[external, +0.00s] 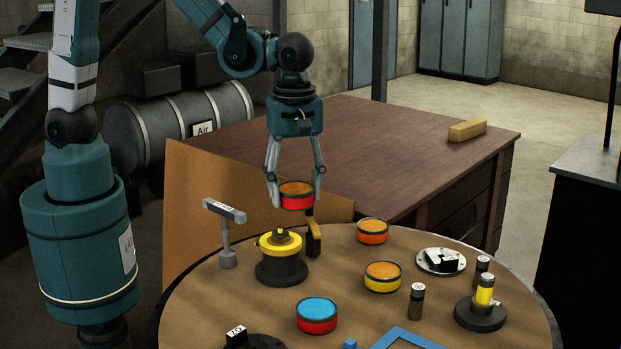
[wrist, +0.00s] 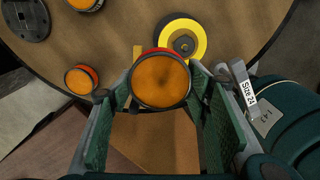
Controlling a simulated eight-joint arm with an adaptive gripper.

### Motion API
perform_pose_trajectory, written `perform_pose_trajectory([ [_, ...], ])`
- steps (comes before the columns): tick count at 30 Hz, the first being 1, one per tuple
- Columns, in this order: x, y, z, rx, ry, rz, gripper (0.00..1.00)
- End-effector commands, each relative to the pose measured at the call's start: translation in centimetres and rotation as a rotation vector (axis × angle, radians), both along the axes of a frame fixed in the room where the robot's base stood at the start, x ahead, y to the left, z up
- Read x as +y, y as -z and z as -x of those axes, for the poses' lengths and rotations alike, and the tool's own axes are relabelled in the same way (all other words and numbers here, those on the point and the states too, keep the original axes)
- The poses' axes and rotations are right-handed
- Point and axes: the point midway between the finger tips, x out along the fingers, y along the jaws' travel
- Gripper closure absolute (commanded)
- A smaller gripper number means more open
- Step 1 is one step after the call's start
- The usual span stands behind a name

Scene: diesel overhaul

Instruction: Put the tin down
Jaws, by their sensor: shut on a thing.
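The tin I hold has an orange top and a red side (external: 296,201). In the external view my gripper (external: 296,190) is shut on it, one finger on each side, above the far edge of the round table (external: 215,300). The tin looks level and clear of the tabletop. In the wrist view the same tin (wrist: 160,79) sits between the fingertips of my gripper (wrist: 160,88). Other tins stand on the table: an orange one with an orange top (external: 372,232), a yellow one with an orange top (external: 382,278), and a red one with a blue top (external: 317,316).
A blue frame (external: 408,339) lies in front.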

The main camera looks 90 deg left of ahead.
Motion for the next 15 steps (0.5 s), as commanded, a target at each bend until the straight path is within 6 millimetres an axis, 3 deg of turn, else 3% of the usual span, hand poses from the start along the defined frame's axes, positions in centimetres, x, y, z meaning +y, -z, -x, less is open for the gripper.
perform_pose_trajectory([
  [15,10.2,-0.1,-4.6,0.000,-0.162,0.000,0.70],
])
